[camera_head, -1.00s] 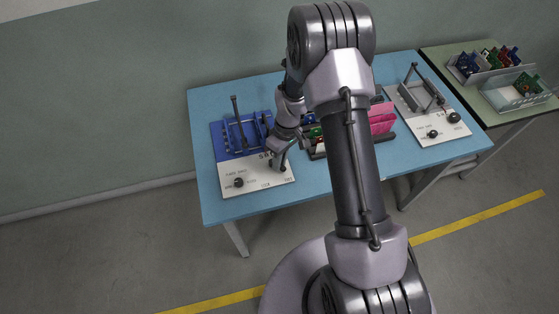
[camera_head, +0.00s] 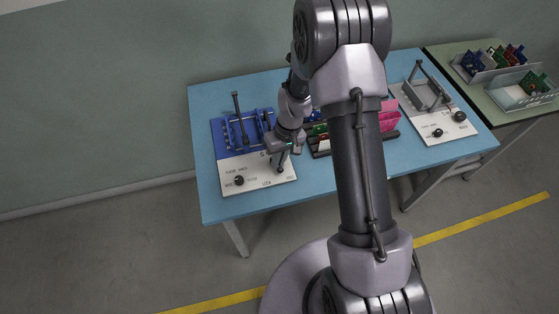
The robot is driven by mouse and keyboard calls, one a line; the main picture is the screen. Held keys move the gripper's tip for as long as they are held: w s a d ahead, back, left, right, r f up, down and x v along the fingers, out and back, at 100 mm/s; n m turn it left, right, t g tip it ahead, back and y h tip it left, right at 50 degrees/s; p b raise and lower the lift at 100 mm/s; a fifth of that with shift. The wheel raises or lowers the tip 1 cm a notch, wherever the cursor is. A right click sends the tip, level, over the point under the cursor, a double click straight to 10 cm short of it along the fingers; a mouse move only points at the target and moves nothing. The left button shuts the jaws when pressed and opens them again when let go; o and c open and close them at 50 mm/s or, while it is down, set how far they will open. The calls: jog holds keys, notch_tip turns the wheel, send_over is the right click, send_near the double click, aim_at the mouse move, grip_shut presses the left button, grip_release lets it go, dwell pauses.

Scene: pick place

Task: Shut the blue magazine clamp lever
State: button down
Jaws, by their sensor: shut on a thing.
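The blue magazine fixture (camera_head: 224,137) lies at the left of the blue table, with a blue rail frame on it. A dark bar like a lever (camera_head: 237,108) stands nearly upright there, tilted slightly. A white panel (camera_head: 256,171) with printed labels is at its front. My gripper (camera_head: 280,163) points down at the panel's right side, away from the upright bar. It is shut on a small dark knob or handle (camera_head: 279,169), mostly hidden by the fingers. My wrist covers the fixture's right edge.
A second dark knob (camera_head: 239,181) sits at the panel's left. A rack with green boards (camera_head: 320,130) and pink parts (camera_head: 389,116) stands mid-table, partly behind my arm. A grey fixture (camera_head: 427,98) is at the right. Bins of boards (camera_head: 528,90) stand on another table.

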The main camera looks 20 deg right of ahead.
aim_at(281, 169)
jog(key=m, duration=0.1)
jog(key=m+b, duration=0.1)
jog(key=m, duration=0.1)
jog(key=s+a+m+b, duration=0.1)
jog(key=shift+f+m+t, duration=0.25)
jog(key=shift+m+t, duration=0.05)
jog(key=shift+t, duration=0.1)
jog(key=shift+w+a+m+t, duration=0.1)
jog(key=shift+a+m+t, duration=0.2)
jog(key=shift+m, duration=0.95)
jog(key=shift+w+a+m+t, duration=0.1)
jog(key=shift+a+m, duration=0.25)
jog(key=shift+m, duration=0.9)
jog(key=c, duration=1.5)
grip_release()
jog(key=shift+a, duration=0.1)
jog(key=shift+a+r, duration=0.1)
jog(key=shift+r, duration=0.05)
jog(key=shift+w+r, duration=0.1)
jog(key=shift+r, duration=0.05)
jog(key=p+v, duration=0.3)
jog(key=v, duration=0.5)
jog(key=p+v, duration=0.4)
jog(key=v, duration=0.5)
jog(key=shift+a+r, duration=0.15)
jog(key=shift+a, duration=0.05)
